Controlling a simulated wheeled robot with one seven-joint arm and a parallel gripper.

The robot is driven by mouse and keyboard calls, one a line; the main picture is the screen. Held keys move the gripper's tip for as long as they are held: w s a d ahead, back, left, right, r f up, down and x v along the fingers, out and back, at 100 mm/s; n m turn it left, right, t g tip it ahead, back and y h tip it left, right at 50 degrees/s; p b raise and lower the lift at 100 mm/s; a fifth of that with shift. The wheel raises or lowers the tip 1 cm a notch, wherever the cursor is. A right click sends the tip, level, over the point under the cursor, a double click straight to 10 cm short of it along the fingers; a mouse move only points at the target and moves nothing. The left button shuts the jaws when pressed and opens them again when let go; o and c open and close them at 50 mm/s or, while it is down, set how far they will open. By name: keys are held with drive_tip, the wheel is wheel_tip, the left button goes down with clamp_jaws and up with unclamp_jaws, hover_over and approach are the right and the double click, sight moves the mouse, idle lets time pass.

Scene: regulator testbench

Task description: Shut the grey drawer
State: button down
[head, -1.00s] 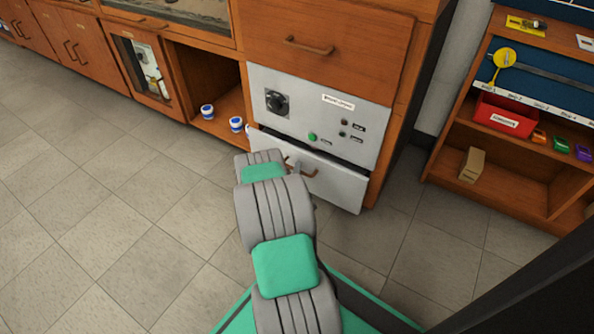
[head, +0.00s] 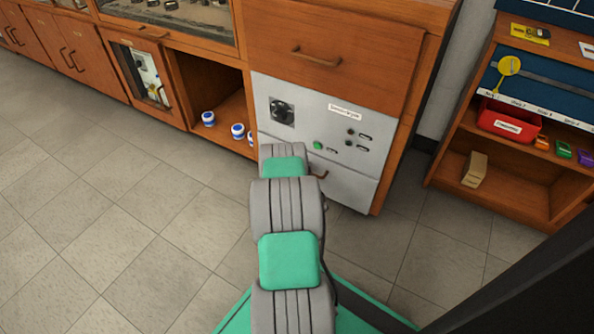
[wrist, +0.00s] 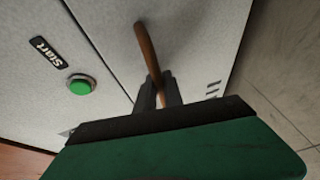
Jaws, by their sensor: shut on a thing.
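The grey drawer (head: 345,185) is at the bottom of the grey panel unit. Its front looks flush with the panel (head: 325,125) above, with only a thin seam between them. Its brown handle (head: 319,174) shows partly past my arm in the head view. In the wrist view my gripper (wrist: 158,92) is shut on the brown bar handle (wrist: 147,48), close against the grey drawer front (wrist: 195,50). My arm hides the gripper and the left part of the drawer in the head view.
A green start button (wrist: 81,86) sits on the panel near the gripper. A wooden drawer (head: 330,45) is above the panel. Blue-and-white jars (head: 237,131) stand in the open cubby to the left. A shelf with a red bin (head: 508,122) stands at right. The floor at left is clear.

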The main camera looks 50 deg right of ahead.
drive_tip(key=shift+d, duration=0.2)
drive_tip(key=c, duration=1.5)
unclamp_jaws()
drive_tip(key=shift+p+v, duration=0.95)
drive_tip(key=shift+v, duration=3)
drive_tip(key=shift+f, duration=0.15)
